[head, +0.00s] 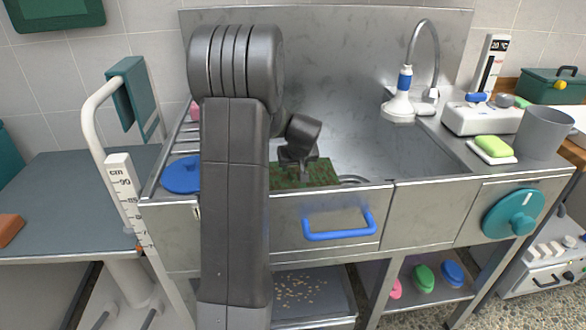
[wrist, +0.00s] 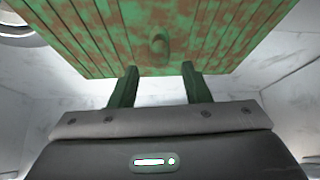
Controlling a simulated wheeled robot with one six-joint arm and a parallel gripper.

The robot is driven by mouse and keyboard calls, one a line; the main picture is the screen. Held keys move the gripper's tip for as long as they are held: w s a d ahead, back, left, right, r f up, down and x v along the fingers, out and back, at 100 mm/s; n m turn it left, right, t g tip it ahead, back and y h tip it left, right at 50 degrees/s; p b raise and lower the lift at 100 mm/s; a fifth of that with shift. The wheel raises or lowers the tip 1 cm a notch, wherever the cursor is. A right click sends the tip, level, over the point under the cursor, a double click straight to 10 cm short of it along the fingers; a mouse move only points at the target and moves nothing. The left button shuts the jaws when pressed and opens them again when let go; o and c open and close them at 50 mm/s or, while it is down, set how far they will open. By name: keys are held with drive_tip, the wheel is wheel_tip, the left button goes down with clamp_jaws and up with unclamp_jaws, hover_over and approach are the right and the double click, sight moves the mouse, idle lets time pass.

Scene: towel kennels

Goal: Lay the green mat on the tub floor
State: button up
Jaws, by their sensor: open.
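The green mat (head: 322,174) is mottled green and brown and lies inside the steel tub (head: 345,120), near its front wall. My arm hides its left part in the head view. In the wrist view the mat (wrist: 215,35) shows grooves and a small green knob (wrist: 160,46). My gripper (head: 301,170) is over the mat, pointing down. In the wrist view its two fingers (wrist: 159,84) are apart with nothing between them, and the knob is just beyond the tips, lined up with the gap. I cannot tell whether the mat lies fully flat on the floor.
The tub's front panel has a blue handle (head: 339,232). A blue disc (head: 182,174) lies at the tub's left end. A showerhead tap (head: 399,106) stands at the back right. Soap (head: 493,145) and a grey mug (head: 543,130) sit on the right ledge. The tub's right side is clear.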

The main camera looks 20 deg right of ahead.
drive_tip(key=v, duration=0.8)
drive_tip(key=shift+p, duration=0.45)
drive_tip(key=shift+w, duration=0.1)
